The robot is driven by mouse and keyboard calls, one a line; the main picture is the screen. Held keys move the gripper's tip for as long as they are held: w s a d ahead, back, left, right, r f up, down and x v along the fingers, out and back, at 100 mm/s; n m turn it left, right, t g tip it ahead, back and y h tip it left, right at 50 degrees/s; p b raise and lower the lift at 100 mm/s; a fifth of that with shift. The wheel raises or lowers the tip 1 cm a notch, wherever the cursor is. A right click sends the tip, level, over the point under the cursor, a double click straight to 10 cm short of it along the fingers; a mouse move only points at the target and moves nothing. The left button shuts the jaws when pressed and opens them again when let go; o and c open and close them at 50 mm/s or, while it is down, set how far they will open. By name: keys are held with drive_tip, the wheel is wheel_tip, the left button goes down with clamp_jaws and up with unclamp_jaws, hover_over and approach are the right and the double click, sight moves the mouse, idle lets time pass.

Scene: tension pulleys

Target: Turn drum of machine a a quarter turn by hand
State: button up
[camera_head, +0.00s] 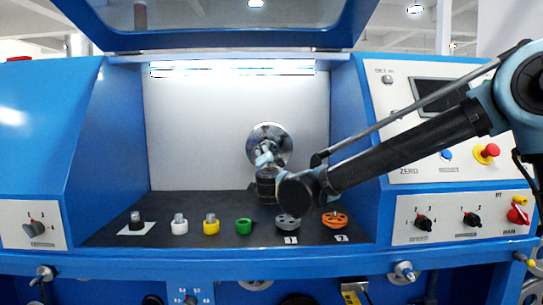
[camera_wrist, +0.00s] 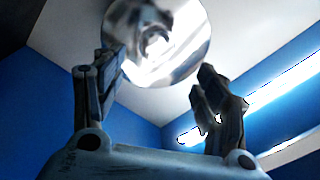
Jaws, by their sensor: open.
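The drum (camera_head: 272,137) is a shiny round metal disc on the white back wall of the blue machine's bay. It also shows in the wrist view (camera_wrist: 180,52) at the top middle, with a hub at its centre. My gripper (camera_head: 264,158) is in front of the drum's lower left part in the head view and hides some of it. In the wrist view my gripper (camera_wrist: 160,75) is open, its two fingers apart on either side of the drum's lower part, with nothing between them. I cannot tell whether a fingertip touches the drum.
On the dark bay floor stand a black (camera_head: 136,221), a white (camera_head: 180,226), a yellow (camera_head: 211,225) and a green piece (camera_head: 244,226). A grey pulley (camera_head: 288,228) and an orange pulley (camera_head: 335,222) lie to the right, below my arm. A control panel with a red button (camera_head: 487,153) is at right.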

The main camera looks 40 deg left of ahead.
sight(270, 149)
drive_tip(key=shift+w+a+n+t+y, duration=0.4)
drive_tip(key=shift+w+a+n, duration=0.7)
drive_tip(key=shift+n, duration=1.05)
drive_tip(key=shift+w+a+n+t+y, duration=0.25)
drive_tip(key=shift+w+a+n+y, duration=0.4)
drive_tip(key=shift+w+n, duration=1.1)
drive_tip(key=shift+w+a+n+t+y, duration=0.3)
drive_tip(key=shift+w+a+n, duration=0.7)
drive_tip(key=shift+n, duration=1.5)
drive_tip(key=shift+s+a, duration=0.1)
drive_tip(key=shift+s, duration=0.05)
drive_tip(key=c, duration=1.5)
drive_tip(key=shift+s+a+m+t+h, duration=0.1)
drive_tip(key=shift+m+t+h, duration=0.45)
drive_tip(key=shift+m, duration=0.7)
drive_tip(key=shift+m+t+h, duration=0.4)
drive_tip(key=shift+m+h, duration=0.1)
drive_tip(key=shift+m, duration=0.75)
drive_tip(key=o, duration=1.5)
